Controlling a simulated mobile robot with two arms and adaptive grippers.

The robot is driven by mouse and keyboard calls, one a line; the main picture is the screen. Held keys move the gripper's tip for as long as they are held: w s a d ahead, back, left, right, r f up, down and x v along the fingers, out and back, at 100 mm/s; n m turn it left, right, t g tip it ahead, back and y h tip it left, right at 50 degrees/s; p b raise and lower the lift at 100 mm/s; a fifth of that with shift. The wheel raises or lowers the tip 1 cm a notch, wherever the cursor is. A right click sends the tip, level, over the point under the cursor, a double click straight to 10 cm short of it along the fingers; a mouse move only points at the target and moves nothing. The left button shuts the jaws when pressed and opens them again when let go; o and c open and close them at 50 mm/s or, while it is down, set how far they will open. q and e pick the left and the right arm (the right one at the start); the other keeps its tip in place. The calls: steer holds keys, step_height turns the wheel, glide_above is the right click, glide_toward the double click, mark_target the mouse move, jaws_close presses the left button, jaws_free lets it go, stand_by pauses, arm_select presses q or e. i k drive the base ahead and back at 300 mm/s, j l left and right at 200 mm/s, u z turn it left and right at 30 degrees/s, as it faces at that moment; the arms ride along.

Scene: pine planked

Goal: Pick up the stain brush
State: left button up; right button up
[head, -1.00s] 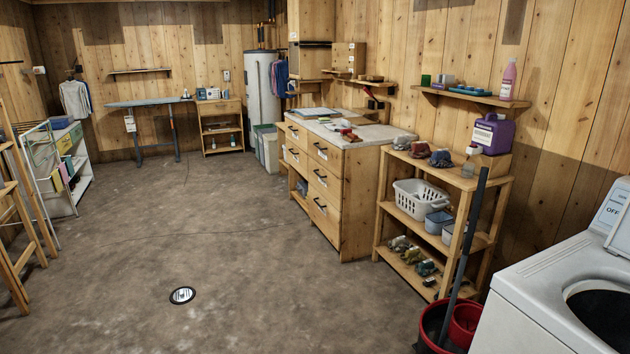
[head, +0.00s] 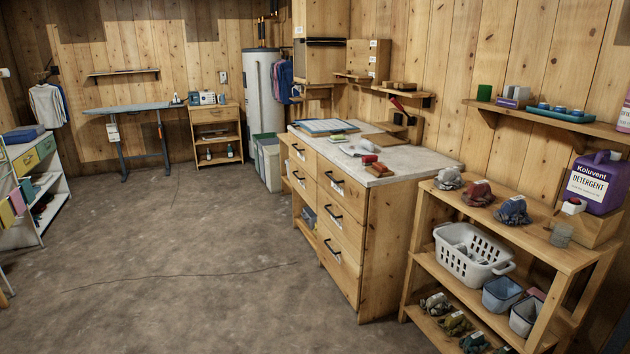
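No gripper of mine shows in the head view. I cannot tell for sure which thing is the stain brush. A small red item (head: 369,160) lies on the pale top of the wooden drawer cabinet (head: 386,235), with a flat red-brown block (head: 380,170) beside it. A red-handled item (head: 401,108) leans at the wall ledge above the cabinet. Brown block-like items (head: 401,86) lie on the small wall shelf there. All are too small to make out bristles.
A shelf unit (head: 566,258) right of the cabinet holds cloth bundles, a white basket (head: 472,254) and tubs. A purple detergent jug (head: 596,182) stands on its right. An ironing board (head: 134,107) stands at the back. The floor (head: 190,270) left of the cabinet is clear.

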mark_target(368, 160)
steer(key=i, duration=1.9)
